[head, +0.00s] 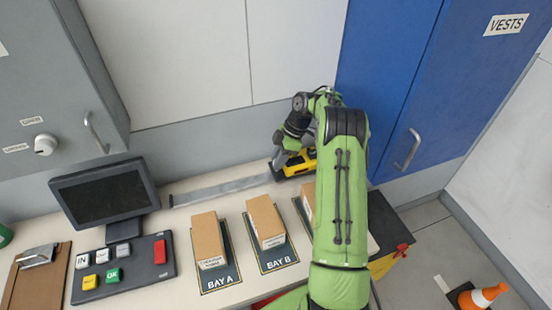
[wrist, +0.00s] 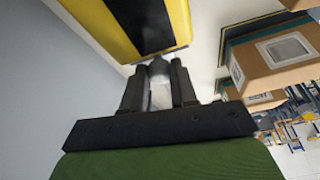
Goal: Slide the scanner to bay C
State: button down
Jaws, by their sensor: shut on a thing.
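The yellow and black scanner (head: 300,162) sits at the right end of a grey rail (head: 215,190) along the back of the counter. It also fills the top of the wrist view (wrist: 185,22). My gripper (wrist: 160,85) is shut on a pale grip piece just below the scanner body. In the head view my gripper (head: 283,160) is at the scanner's left side, partly hidden by my arm. The scanner is behind the third mat (head: 300,210), right of bay B (head: 279,258). My arm covers most of that third mat, and its label is hidden.
Cardboard boxes stand on bay A (head: 209,240), on bay B (head: 265,222) and on the third mat (head: 308,196). A monitor (head: 105,195) and button panel (head: 124,270) are at left. A blue cabinet (head: 425,95) rises behind at right. The rail left of the scanner is clear.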

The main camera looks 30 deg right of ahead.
aim_at(297, 160)
jog(key=c, duration=1.2)
grip_release()
jog(key=shift+d, duration=0.25)
jog(key=p+v, duration=0.3)
jog(key=v, duration=1.2)
jog(key=shift+s+r, duration=0.15)
jog(key=shift+r, duration=0.25)
